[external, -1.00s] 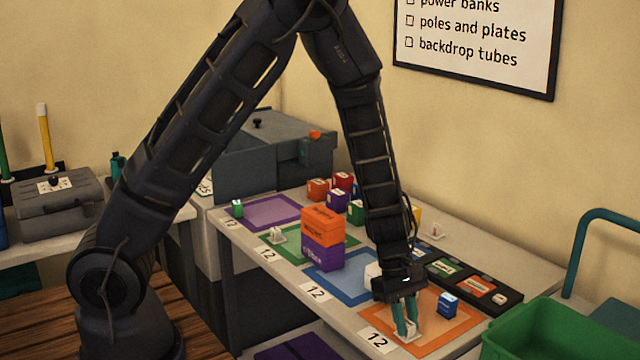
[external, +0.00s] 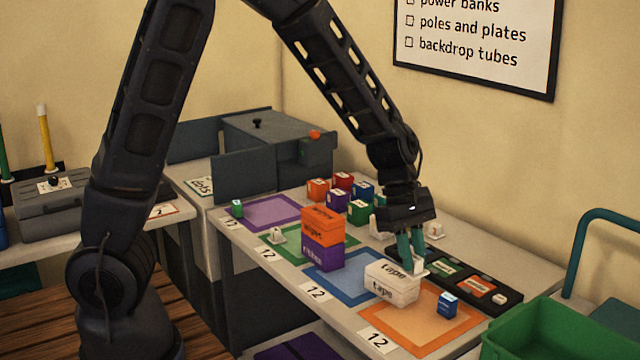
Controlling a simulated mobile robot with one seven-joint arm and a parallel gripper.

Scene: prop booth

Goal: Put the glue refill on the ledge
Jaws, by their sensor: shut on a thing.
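My gripper (external: 416,264) has teal fingers and points down over the back part of the table. It is shut on a small white piece (external: 421,270), partly hidden by the fingers; I cannot read any label on it, so I cannot confirm that it is the glue refill. The piece is at the near edge of a long black strip (external: 503,312) that bears green and orange labelled items; whether it touches the strip is unclear. Nothing in view is marked as the ledge, and I cannot tell whether this strip is it.
White tape boxes (external: 391,284) stand just in front of my gripper. A small blue box (external: 447,304) sits on the orange mat (external: 420,340). Orange and purple boxes (external: 322,240) are stacked to the left. Several coloured boxes stand behind. A green bin (external: 545,335) is at the right front.

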